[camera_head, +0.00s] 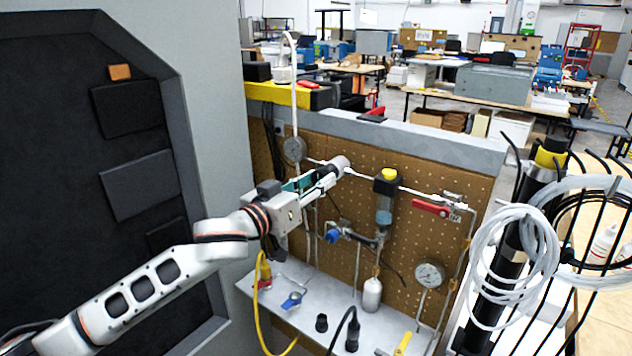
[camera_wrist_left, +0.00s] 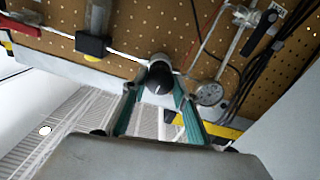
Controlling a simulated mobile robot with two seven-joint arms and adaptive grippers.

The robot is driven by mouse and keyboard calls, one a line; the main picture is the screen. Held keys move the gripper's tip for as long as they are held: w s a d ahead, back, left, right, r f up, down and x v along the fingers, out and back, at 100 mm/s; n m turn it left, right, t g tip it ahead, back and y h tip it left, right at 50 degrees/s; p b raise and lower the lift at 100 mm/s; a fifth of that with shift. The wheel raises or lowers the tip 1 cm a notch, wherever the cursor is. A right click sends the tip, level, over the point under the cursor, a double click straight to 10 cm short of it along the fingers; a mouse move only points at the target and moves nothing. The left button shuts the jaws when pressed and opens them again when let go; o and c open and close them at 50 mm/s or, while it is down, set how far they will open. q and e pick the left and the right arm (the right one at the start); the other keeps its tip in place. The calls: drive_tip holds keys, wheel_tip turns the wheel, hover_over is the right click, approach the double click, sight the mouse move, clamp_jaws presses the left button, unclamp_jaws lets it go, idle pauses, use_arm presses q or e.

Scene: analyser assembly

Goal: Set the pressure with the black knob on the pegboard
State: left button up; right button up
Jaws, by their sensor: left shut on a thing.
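The black knob (camera_wrist_left: 159,77) shows in the left wrist view, in front of the pegboard (camera_wrist_left: 150,22), between the two green-lined fingers of my left gripper (camera_wrist_left: 156,92). My left gripper (camera_head: 328,174) is shut on the knob. In the head view it reaches to a pale round fitting (camera_head: 341,163) on the pegboard (camera_head: 405,230). The knob itself is mostly hidden there by the gripper. A round gauge (camera_head: 295,148) hangs to the left of the gripper. It also shows in the left wrist view (camera_wrist_left: 209,93). The gauge reading is too small to tell. My right gripper is not in view.
A yellow-topped filter unit (camera_head: 386,190) and a red-handled valve (camera_head: 432,208) sit right of the gripper. A blue-handled valve (camera_head: 334,235) and a second gauge (camera_head: 429,273) are lower. A white shelf (camera_head: 330,325) holds small parts below. A grey cabinet (camera_head: 208,75) stands at left.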

use_arm(q)
drive_tip(key=m, duration=3)
drive_tip(key=shift+m, duration=2)
drive_tip(key=o, duration=1.1)
